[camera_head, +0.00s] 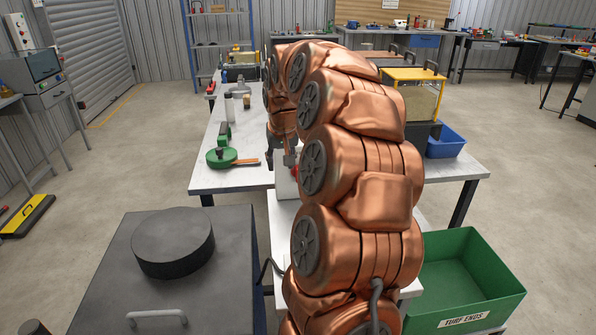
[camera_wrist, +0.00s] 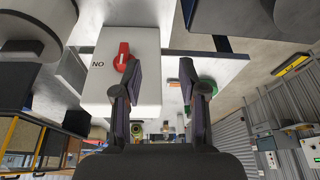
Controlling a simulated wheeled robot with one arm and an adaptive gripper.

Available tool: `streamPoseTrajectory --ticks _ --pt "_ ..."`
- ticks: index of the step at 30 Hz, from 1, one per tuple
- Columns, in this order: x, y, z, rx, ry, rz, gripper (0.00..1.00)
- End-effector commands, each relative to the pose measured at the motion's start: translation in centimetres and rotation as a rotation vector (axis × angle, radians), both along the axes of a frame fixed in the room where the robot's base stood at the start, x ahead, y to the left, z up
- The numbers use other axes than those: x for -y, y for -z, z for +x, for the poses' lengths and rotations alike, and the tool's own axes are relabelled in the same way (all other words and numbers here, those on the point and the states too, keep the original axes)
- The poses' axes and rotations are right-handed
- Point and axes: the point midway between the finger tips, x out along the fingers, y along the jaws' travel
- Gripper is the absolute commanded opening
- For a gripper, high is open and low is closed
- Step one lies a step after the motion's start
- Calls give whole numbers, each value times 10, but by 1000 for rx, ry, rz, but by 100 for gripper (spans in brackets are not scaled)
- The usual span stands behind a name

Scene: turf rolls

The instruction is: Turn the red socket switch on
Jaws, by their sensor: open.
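The red switch (camera_wrist: 123,55) is a knob on the face of a white box (camera_wrist: 146,42) in the wrist view, beside lettering that reads "NO" in this view. My gripper (camera_wrist: 160,66) is open and empty. Its left finger is close beside the knob and overlaps its edge; I cannot tell whether they touch. The right finger stands clear, to the right of the box. In the head view only a bit of the red switch (camera_head: 294,171) shows, on the white box (camera_head: 285,186); my arm hides most of it.
The white table (camera_head: 240,178) holds a green round tool (camera_head: 221,157), a white bottle (camera_head: 229,106), a yellow-framed case (camera_head: 414,98) and a blue bin (camera_head: 445,142). A green "TURF ENDS" crate (camera_head: 463,275) stands front right.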

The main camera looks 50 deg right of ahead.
Motion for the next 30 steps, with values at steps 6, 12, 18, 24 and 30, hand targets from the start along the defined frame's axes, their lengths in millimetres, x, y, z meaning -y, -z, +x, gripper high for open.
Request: streamPoseTrajectory --ticks 6,12,18,24,30 --pt "62 3 -2 33 99 -31 42" --pt "74 8 -2 37 115 -35 42" --pt "78 24 3 34 114 -35 42" --pt "84 53 11 31 113 -33 42" --pt "90 72 18 34 113 -34 42"
